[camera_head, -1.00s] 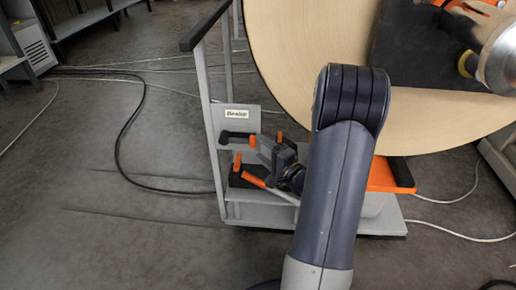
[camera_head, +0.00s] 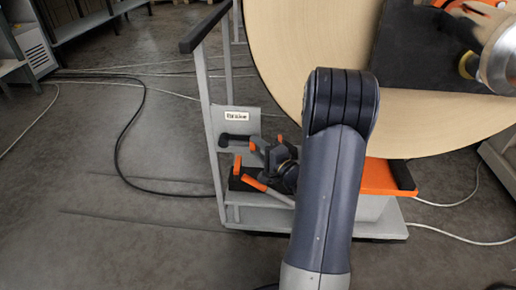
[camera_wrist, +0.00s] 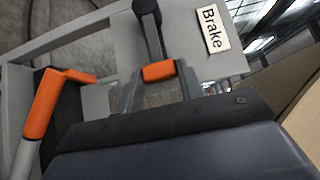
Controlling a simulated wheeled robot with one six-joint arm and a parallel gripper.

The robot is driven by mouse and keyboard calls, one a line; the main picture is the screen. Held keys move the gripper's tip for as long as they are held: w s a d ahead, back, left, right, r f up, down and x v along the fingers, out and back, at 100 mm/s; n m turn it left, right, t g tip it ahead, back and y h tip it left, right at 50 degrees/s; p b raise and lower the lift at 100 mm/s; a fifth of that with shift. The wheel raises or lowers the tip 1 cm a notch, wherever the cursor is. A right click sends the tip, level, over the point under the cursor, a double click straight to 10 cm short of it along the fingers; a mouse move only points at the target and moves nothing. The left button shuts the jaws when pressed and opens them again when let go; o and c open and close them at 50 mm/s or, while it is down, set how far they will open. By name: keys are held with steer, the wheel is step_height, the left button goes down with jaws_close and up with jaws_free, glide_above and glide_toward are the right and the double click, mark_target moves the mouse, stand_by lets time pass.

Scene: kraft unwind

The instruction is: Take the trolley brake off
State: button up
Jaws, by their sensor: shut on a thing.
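The brake lever is a black arm with an orange end; it shows on the trolley's grey side plate in the head view (camera_head: 236,137) and in the wrist view (camera_wrist: 150,28). The white Brake label is above it in the head view (camera_head: 236,116) and beside it in the wrist view (camera_wrist: 212,29). My gripper (camera_wrist: 158,88) is shut on the lever's orange end (camera_wrist: 158,71), one finger on each side. In the head view my gripper (camera_head: 264,150) is at that end, partly hidden by my wrist. The trolley (camera_head: 210,110) is a grey frame.
A second orange handle on a grey bar sits below the lever, in the head view (camera_head: 254,184) and wrist view (camera_wrist: 42,105). A large kraft roll (camera_head: 280,50) rises behind my arm.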

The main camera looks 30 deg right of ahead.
jaws_close()
steer(key=shift+r, duration=0.1)
